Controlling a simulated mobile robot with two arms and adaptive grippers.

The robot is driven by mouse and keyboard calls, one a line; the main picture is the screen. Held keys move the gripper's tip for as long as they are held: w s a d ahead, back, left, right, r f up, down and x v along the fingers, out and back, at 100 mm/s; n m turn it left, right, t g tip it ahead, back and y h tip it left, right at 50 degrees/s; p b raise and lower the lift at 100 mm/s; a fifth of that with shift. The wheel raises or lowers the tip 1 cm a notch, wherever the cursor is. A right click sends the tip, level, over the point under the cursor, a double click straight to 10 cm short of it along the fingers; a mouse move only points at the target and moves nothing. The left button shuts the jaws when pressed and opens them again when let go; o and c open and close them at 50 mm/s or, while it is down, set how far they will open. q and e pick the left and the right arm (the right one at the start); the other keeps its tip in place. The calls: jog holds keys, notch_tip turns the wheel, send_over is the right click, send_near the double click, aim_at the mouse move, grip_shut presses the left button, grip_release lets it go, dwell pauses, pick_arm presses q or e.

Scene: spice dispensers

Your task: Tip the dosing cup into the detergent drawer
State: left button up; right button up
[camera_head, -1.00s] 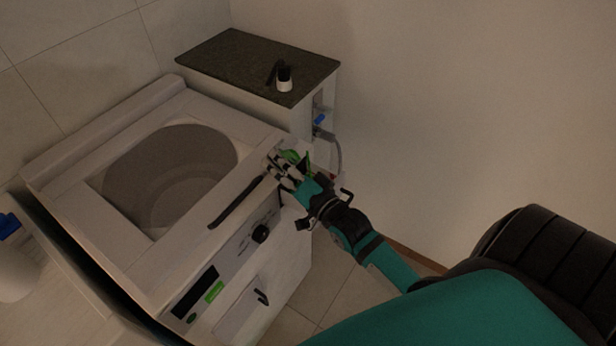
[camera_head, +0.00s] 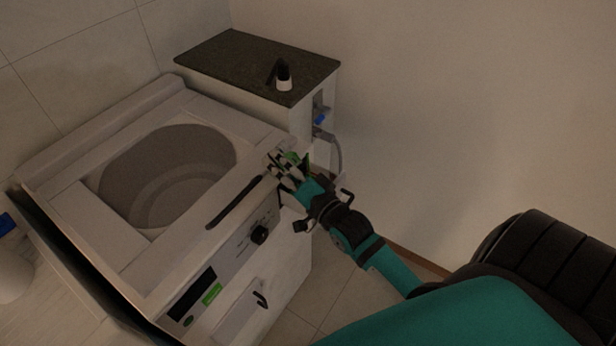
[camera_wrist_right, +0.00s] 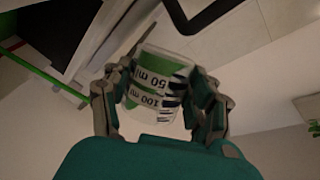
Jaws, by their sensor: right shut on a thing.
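My right gripper (camera_head: 286,166) is shut on the dosing cup, over the right front corner of the white washer. In the right wrist view the cup (camera_wrist_right: 155,88) is clear with green inside and black marks for 50 ml and 100 ml. It sits between the gripper's fingers (camera_wrist_right: 160,100). In the head view the fingers hide most of the cup. A panel with a black handle (camera_head: 262,299) on the washer's front may be the detergent drawer, but I cannot tell. My left gripper is not in view.
The washer (camera_head: 85,198) has a round drum opening on top and a long black bar along its front edge. Behind it stands a dark-topped cabinet (camera_head: 235,62) with a small black and white object (camera_head: 284,78). A white bottle (camera_head: 14,275) is at the left edge.

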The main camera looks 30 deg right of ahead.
jog(key=shift+d+f+m+b, duration=0.1)
jog(key=shift+f+m+b, duration=0.45)
jog(key=shift+m+b, duration=0.8)
dwell(0.5)
jog(key=shift+s+d+f+m+t+b, duration=0.1)
jog(key=shift+d+f+m+t+b, duration=0.3)
jog(key=shift+d+m+t+b, duration=0.25)
dwell(0.8)
jog(key=shift+d+r+m, duration=0.25)
jog(key=shift+r+m, duration=0.1)
jog(key=shift+m, duration=0.45)
dwell(0.5)
jog(key=shift+f+m, duration=0.2)
jog(key=shift+m, duration=0.1)
